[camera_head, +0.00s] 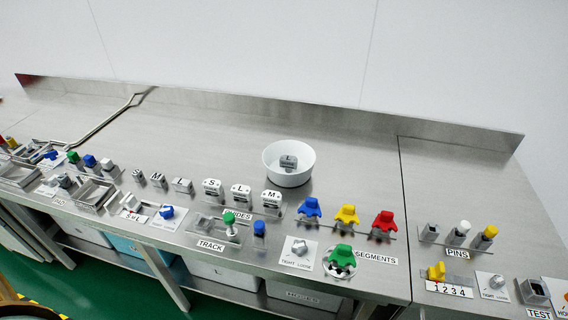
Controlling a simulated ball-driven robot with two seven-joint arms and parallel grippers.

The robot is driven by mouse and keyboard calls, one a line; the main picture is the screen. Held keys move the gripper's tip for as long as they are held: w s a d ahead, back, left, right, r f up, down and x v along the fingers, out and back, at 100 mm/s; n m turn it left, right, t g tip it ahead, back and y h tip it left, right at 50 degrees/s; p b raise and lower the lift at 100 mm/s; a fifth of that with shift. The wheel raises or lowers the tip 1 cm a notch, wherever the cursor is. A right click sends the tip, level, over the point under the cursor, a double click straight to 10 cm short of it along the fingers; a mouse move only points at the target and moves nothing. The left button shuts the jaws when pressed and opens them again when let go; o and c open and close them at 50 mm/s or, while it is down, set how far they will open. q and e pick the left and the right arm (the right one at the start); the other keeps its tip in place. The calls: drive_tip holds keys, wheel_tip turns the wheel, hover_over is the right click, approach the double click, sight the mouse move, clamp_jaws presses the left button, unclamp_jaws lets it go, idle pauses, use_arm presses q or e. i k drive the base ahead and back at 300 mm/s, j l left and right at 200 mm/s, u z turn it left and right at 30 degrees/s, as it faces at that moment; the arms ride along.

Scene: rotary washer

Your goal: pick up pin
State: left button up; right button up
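Three pins stand upright in holders behind the PINS label (457,254) on the right part of the steel bench. The left one is a grey pin (431,230), the middle one has a white top (462,227), and the right one has a yellow top (489,232). Their lower parts are hidden in the holders. Neither of my grippers shows in the head view.
A white bowl (289,176) holds a grey block (288,160) marked L. Blue (310,210), yellow (347,215) and red (384,222) segments stand left of the pins. A yellow piece (436,271) sits by the 1 2 3 4 label. Bench behind the pins is clear.

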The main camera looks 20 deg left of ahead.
sight(259, 225)
drive_tip(key=u, duration=1)
drive_tip(key=i+j+z, duration=0.15)
drive_tip(key=j+z, duration=0.15)
drive_tip(key=j, duration=0.25)
